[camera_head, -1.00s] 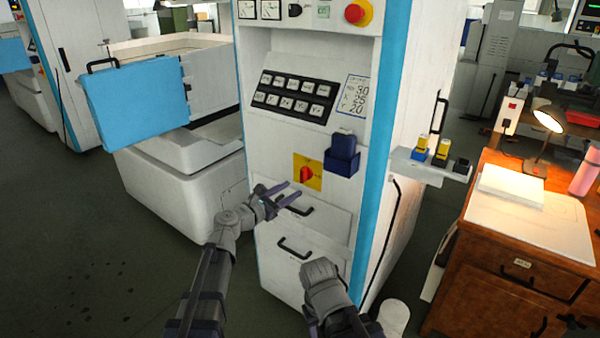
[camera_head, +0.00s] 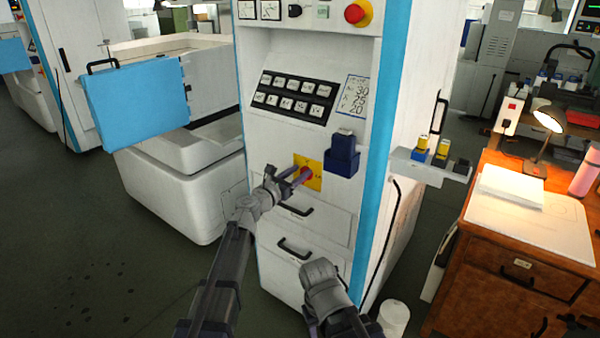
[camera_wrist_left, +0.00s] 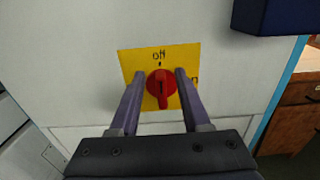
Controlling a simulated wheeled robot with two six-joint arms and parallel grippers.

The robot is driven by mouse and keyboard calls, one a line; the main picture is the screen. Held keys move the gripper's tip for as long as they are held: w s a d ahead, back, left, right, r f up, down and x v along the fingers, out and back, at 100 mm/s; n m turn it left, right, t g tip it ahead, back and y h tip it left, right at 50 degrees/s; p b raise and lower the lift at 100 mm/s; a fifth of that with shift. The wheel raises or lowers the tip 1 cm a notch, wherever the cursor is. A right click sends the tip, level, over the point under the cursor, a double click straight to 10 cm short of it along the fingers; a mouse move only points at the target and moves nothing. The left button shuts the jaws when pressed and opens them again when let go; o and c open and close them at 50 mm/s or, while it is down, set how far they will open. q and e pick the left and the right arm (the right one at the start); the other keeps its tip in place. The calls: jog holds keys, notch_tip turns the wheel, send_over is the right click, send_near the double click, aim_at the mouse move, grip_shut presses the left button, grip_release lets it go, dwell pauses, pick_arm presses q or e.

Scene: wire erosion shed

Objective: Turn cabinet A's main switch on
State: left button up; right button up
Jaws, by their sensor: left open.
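The main switch is a red rotary knob (camera_wrist_left: 161,84) on a yellow plate (camera_wrist_left: 186,53) on the white cabinet (camera_head: 250,105). In the left wrist view the plate reads "off" above the knob, and part of another label, ending in "n", shows to its right. The knob's dark mark points up, toward "off". My left gripper (camera_wrist_left: 157,75) is open, with one finger on each side of the knob; I cannot tell whether they touch it. In the head view the left gripper (camera_head: 292,176) partly covers the knob and plate (camera_head: 314,177). My right arm is low in the head view; its fingers do not show.
A dark blue box (camera_head: 342,157) sits on the cabinet face just right of the plate. Two drawer handles (camera_head: 296,248) are below. A red emergency button (camera_head: 358,12) is above. A wooden desk with a lamp (camera_head: 548,118) stands at right.

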pick_arm(q)
jog(key=shift+w+d, duration=0.25)
jog(key=shift+w, duration=0.1)
grip_shut()
dwell(0.4)
